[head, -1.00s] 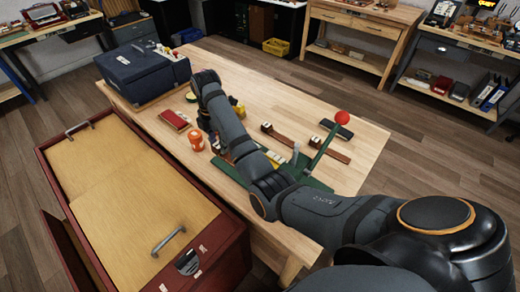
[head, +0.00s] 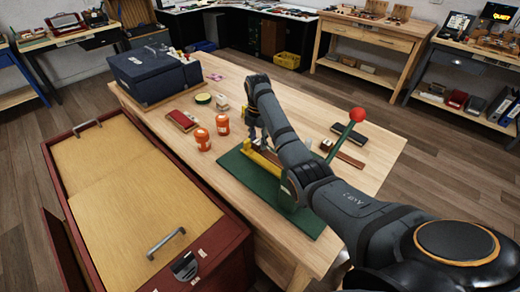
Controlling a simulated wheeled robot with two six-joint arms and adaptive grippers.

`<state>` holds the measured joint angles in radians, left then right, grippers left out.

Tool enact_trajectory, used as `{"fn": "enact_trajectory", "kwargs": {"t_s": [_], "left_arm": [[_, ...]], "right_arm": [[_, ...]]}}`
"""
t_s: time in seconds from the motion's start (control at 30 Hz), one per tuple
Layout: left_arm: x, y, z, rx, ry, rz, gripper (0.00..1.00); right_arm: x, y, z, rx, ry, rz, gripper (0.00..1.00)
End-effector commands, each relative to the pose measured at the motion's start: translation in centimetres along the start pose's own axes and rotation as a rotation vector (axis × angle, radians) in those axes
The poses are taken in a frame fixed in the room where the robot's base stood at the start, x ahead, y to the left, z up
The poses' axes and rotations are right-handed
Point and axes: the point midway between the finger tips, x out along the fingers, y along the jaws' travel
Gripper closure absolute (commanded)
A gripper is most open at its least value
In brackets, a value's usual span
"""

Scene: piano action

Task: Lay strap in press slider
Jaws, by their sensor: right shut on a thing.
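The press has a green base (head: 254,185) on the bench, a green lever with a red ball knob (head: 357,114), and a yellow slider (head: 262,159) near its far left end. My right gripper (head: 256,139) points down just above and beside the slider. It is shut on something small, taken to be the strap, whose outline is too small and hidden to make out. I cannot tell whether it touches the slider. My forearm covers part of the press. A brown strip (head: 350,161) lies right of the lever. My left gripper is not in view.
Two orange jars (head: 202,139) stand left of the press. A dark block (head: 349,133) lies at right. The bench's far middle is clear.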

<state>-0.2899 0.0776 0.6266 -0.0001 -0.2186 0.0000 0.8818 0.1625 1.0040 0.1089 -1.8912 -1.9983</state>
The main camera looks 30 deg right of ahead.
Motion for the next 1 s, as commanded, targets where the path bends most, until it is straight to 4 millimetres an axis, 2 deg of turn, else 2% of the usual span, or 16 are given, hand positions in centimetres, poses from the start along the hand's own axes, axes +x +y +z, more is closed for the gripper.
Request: {"fn": "enact_trajectory", "kwargs": {"t_s": [0.13,0.3,0.63,0.67,0.7,0.83,1.0], "left_arm": [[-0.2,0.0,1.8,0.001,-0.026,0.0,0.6],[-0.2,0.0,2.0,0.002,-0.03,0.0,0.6],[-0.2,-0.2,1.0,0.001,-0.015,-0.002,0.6],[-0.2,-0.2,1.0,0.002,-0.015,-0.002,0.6],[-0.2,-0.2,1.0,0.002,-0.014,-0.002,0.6],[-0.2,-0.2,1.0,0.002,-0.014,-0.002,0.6],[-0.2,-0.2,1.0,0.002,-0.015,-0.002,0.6]], "right_arm": [[1.5,-0.2,0.9,0.001,0.001,-0.004,0.95],[3.9,-0.1,0.8,0.0,0.0,-0.001,0.95],[4.2,-0.1,0.8,0.0,0.0,0.0,0.95],[4.2,-0.1,0.8,0.0,0.0,0.0,0.62],[4.2,-0.1,0.8,0.0,0.0,0.0,0.56],[4.2,-0.1,0.8,0.0,-0.001,0.0,0.41],[4.2,-0.1,0.8,0.0,-0.001,0.0,0.41]]}}
